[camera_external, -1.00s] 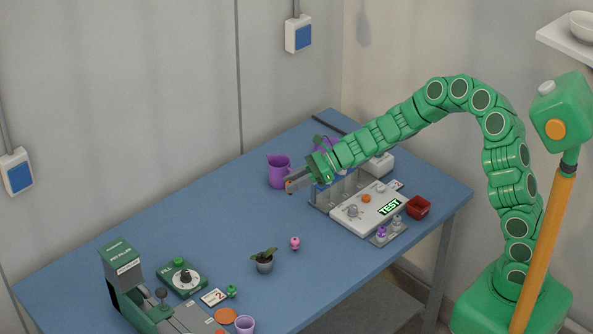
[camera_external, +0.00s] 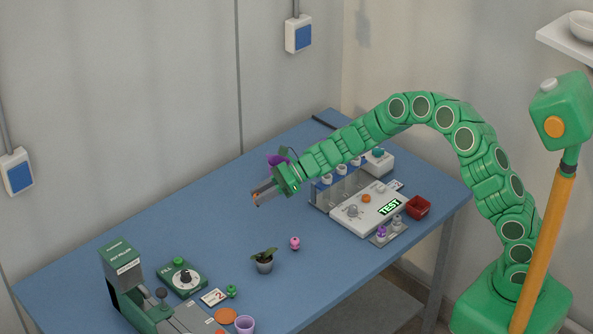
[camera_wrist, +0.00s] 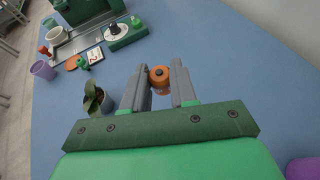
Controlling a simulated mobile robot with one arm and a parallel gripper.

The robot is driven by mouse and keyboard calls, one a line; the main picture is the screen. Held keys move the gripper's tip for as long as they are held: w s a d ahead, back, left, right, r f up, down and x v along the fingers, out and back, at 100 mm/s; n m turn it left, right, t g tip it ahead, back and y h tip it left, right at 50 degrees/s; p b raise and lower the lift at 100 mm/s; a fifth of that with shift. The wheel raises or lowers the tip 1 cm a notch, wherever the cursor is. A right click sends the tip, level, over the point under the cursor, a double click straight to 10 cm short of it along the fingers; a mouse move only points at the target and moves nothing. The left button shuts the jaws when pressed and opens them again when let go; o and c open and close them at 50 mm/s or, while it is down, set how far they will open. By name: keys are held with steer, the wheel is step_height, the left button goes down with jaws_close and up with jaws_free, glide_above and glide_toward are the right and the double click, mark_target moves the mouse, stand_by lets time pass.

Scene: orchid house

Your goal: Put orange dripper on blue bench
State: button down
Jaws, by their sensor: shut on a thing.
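The orange dripper (camera_wrist: 159,82), with a dark tip, is between the fingers of my gripper (camera_wrist: 160,88) in the wrist view, and the jaws are shut on it. In the external view my gripper (camera_external: 264,195) is over the blue bench (camera_external: 180,235), left of the rack and in front of the purple jug. The dripper is too small there to make out clearly. The blue bench also fills much of the wrist view (camera_wrist: 225,65). I cannot tell exactly how high the dripper is above the bench.
A purple jug (camera_external: 277,160) is partly hidden behind my gripper. A rack (camera_external: 345,187) and test box (camera_external: 368,208) stand to the right. A potted plant (camera_external: 264,262) and pink dripper (camera_external: 295,243) stand nearer the front. The bench's middle left is clear.

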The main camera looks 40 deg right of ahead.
steer(key=w+a+f, duration=0.1)
steer(key=w, duration=0.1)
steer(key=w+f, duration=0.2)
steer(key=w+a+f, duration=0.1)
steer(key=w+f, duration=0.1)
steer(key=shift+a+f, duration=0.25)
steer(key=shift+a, duration=0.05)
steer(key=shift+w+a+f, duration=0.35)
steer(key=shift+w+f, duration=0.3)
steer(key=shift+f, duration=1.8)
steer(key=shift+f, duration=0.1)
steer(key=c, duration=0.9)
jaws_free()
